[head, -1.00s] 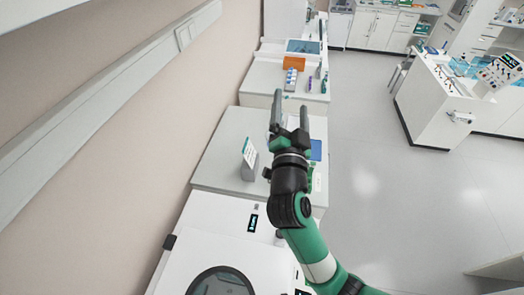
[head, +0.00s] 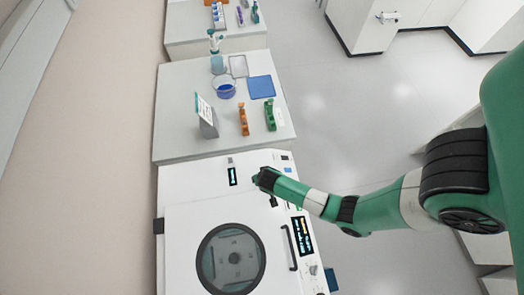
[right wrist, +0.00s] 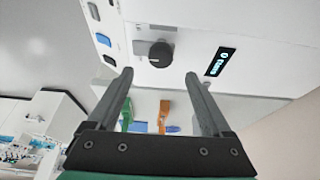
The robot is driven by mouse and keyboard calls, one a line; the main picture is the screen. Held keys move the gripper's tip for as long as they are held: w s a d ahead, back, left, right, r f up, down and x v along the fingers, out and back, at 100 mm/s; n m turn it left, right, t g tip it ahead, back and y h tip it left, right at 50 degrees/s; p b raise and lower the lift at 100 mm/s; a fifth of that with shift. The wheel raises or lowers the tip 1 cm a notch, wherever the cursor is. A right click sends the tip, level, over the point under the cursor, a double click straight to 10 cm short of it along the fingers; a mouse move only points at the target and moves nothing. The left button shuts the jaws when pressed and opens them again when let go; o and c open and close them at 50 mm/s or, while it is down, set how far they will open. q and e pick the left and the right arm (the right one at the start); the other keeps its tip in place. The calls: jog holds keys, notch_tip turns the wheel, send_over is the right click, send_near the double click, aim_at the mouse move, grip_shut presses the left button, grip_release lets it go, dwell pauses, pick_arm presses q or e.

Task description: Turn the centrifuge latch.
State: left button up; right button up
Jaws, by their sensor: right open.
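The centrifuge (head: 186,264) is a white box at the bottom of the head view, with a round dark window (head: 231,258) in its lid. Its latch, a round black knob (right wrist: 160,54), shows on a white panel in the right wrist view. In the head view the knob is hidden, probably by my right arm, which comes in from the right over the centrifuge. My right gripper (right wrist: 159,74) is open and empty. Its two fingers point toward the panel with the knob ahead, centred between them. I see no contact. My left gripper is not in view.
A small lit display (right wrist: 220,61) and several buttons flank the knob. A black lid handle (head: 290,248) and a control screen (head: 301,236) are at the centrifuge's right.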

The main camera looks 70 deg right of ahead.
jog(key=b+x, duration=0.2)
jog(key=x, duration=0.5)
jog(key=shift+w, duration=0.1)
grip_shut()
